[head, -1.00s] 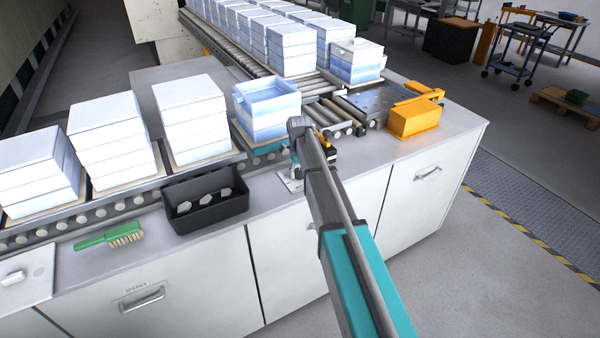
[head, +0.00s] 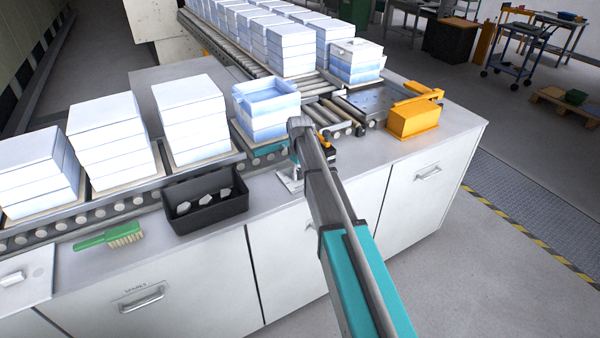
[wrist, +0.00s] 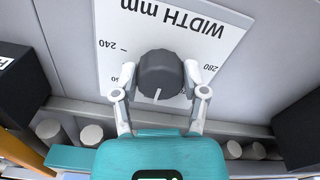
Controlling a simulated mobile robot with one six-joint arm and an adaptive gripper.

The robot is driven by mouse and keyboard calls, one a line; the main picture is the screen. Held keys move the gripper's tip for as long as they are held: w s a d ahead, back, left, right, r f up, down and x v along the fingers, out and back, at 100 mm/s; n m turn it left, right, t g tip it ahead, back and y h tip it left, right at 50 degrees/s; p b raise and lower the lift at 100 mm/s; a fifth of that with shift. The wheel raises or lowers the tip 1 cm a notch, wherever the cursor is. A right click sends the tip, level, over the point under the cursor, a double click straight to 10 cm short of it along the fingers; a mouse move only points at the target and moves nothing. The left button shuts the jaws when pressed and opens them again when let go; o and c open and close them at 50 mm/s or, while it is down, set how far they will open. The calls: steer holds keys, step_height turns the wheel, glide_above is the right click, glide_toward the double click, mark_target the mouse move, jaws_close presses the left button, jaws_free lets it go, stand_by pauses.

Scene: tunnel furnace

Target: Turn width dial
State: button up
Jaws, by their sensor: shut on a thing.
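The width dial (wrist: 160,76) is a dark round knob with a white pointer line, on a white plate (wrist: 112,22) marked "WIDTH mm" with 240 and 280 on its scale. The plate appears upside down in the wrist view, and the pointer line points toward the bottom of that picture. My gripper (wrist: 158,86) has a finger on each side of the knob and is shut on it. In the head view a corner of the plate (head: 288,183) shows beside my arm; the dial itself is hidden behind my arm there.
A black bin (head: 207,212) with several pale pieces and a green brush (head: 110,236) lie left on the counter. White-blue stacks (head: 195,120) stand on the roller conveyor behind. An orange block (head: 412,119) sits at the right. The counter's front right is clear.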

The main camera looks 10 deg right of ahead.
steer(key=o, duration=1.2)
steer(key=shift+c, duration=0.2)
steer(key=shift+r, duration=0.15)
